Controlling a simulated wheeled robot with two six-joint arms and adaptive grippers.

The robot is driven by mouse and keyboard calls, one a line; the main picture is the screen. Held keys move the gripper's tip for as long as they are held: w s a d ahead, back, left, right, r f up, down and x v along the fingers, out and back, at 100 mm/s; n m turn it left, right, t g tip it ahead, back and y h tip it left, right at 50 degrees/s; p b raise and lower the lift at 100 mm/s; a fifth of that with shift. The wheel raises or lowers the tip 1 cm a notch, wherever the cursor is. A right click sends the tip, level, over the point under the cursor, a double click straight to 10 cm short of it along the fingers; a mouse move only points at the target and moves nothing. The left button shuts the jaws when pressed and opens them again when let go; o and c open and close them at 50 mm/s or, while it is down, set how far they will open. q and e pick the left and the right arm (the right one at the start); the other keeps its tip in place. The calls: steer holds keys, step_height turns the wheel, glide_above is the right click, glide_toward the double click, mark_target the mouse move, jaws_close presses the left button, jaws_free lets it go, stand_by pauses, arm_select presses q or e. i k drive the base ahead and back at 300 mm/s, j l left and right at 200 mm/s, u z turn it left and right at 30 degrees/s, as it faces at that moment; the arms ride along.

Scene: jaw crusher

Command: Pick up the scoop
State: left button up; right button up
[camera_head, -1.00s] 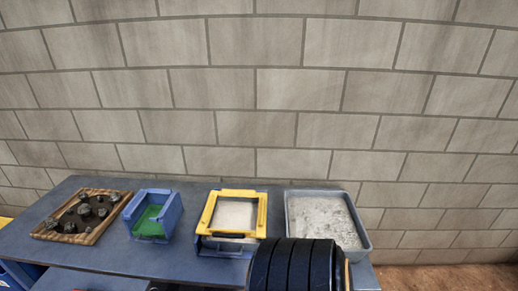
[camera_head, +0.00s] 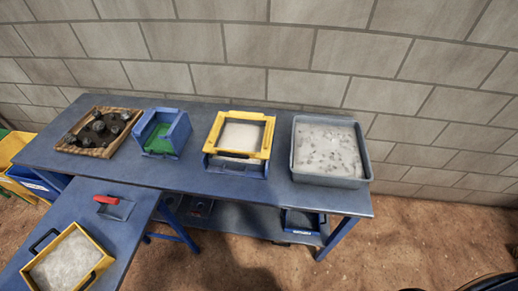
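The scoop (camera_head: 114,205) lies on the nearer blue table at the lower left. It has a red handle and a grey-blue pan, and nothing touches it. Neither of my grippers shows in the head view, so their state cannot be seen.
A yellow-framed tray of pale material (camera_head: 65,262) sits near the scoop. The long blue table (camera_head: 275,192) carries a wooden tray of dark rocks (camera_head: 92,150), a blue box with green inside (camera_head: 162,135), a yellow-topped box (camera_head: 240,170) and a grey tub (camera_head: 330,180). Brown floor is open at right.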

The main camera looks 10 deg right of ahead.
mark_target(119, 208)
steer(key=u, duration=1.45)
